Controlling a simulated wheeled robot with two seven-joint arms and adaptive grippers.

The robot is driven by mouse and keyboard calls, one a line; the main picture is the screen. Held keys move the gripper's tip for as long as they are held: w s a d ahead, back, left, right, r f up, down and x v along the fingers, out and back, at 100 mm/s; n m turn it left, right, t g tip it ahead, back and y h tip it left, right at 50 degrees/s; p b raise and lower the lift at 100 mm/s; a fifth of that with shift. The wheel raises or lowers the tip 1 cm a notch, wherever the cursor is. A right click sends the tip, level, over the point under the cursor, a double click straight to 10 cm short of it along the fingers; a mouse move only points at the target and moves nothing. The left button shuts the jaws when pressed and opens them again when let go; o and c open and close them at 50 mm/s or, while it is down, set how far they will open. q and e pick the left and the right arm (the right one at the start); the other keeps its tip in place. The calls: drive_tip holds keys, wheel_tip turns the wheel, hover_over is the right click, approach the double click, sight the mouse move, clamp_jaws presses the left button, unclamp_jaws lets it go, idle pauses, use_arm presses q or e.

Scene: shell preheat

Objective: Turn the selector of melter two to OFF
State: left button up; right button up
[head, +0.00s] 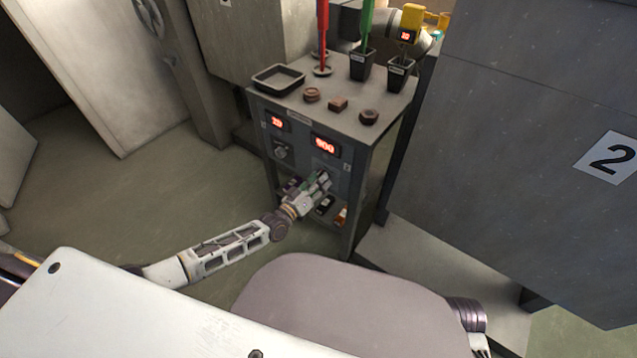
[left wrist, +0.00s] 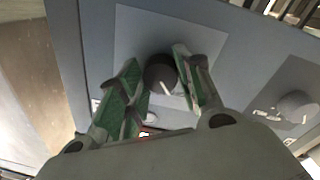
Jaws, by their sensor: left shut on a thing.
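The cabinet front has two readouts, a left one showing 29 (head: 277,122) and a right one showing 900 (head: 325,145). My left gripper (head: 322,180) is at the panel below the right readout. In the left wrist view, my left gripper (left wrist: 165,82) has its green-padded fingers on either side of a dark round selector knob (left wrist: 160,72) and is shut on it. A pale pointer line shows on the knob; its position label cannot be read. The other selector (head: 282,150) is free, and also shows in the left wrist view (left wrist: 296,105). My right gripper is out of view.
A shelf below the panel holds small items (head: 325,205). A large grey block marked 2 (head: 612,158) stands close on the right. Floor on the left is clear.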

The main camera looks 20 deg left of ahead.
use_arm(q)
drive_tip(key=shift+n, duration=0.5)
drive_tip(key=o, duration=1)
drive_tip(key=shift+o, duration=0.2)
drive_tip(key=v, duration=1.2)
idle(0.8)
